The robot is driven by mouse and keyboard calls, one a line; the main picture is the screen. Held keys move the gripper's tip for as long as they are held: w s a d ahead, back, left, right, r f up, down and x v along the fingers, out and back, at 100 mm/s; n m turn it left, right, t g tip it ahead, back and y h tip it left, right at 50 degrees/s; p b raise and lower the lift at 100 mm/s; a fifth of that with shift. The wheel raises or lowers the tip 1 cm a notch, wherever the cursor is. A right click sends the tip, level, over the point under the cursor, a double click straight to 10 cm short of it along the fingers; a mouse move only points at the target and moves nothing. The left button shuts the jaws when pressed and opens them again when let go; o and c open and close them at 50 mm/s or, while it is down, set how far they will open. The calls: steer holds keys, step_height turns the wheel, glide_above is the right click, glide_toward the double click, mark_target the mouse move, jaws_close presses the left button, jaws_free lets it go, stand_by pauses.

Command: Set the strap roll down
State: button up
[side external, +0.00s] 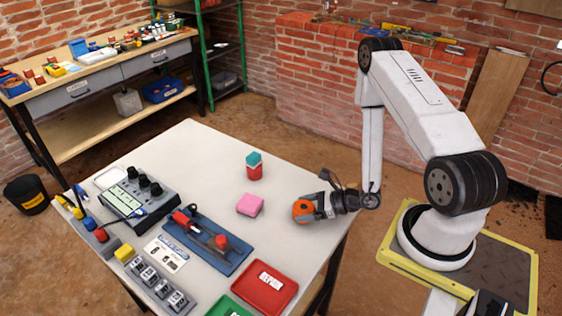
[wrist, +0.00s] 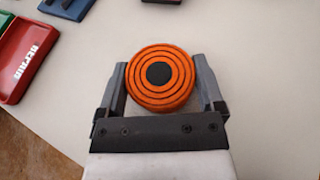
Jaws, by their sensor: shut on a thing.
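The strap roll is an orange coil with a dark centre. In the side external view the strap roll (side external: 301,212) is at the right part of the white table (side external: 205,150), near its right edge. My gripper (side external: 312,208) reaches in from the right and is shut on it. In the wrist view the roll (wrist: 160,98) faces the camera between the two grey fingers of my gripper (wrist: 160,76), one on each side. I cannot tell whether the roll touches the tabletop or is held just above it.
A pink block (side external: 250,205) lies left of the roll. A teal block (side external: 253,158) sits on a red one (side external: 254,173) farther back. A blue tray (side external: 232,262), a red tray (side external: 264,288) and a grey device (side external: 160,207) occupy the left and front. The back of the tabletop has free room.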

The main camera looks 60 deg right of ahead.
steer(key=shift+f, duration=0.2)
steer(key=shift+f, duration=0.15)
steer(key=o, duration=1)
steer(key=shift+o, duration=0.2)
steer(key=shift+s+r, duration=0.1)
steer(key=shift+r, duration=0.1)
steer(key=shift+v, duration=3.65)
steer(key=shift+d, duration=0.1)
